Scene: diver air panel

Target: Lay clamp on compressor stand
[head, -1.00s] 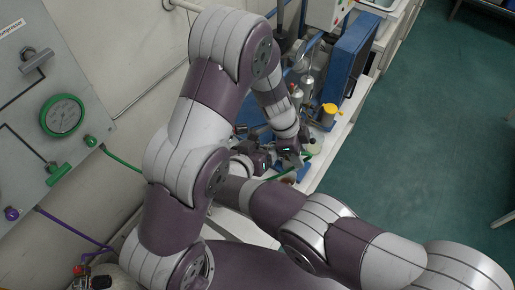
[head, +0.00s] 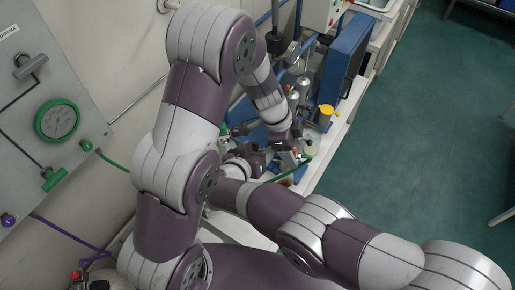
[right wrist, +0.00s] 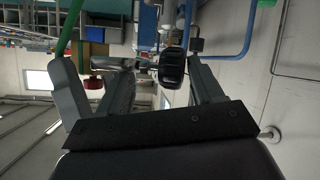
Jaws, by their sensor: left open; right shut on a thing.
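My right gripper (head: 262,158) is beside the blue equipment in the head view, partly hidden by my arms. The compressor stand cannot be made out surely; blue metalwork (head: 255,134) shows behind the grippers, largely covered.
A yellow-capped container (head: 326,113) and silver cylinders (head: 303,88) stand behind the grippers, near a blue panel (head: 345,62). A wall panel with a green gauge (head: 57,117) is at the left.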

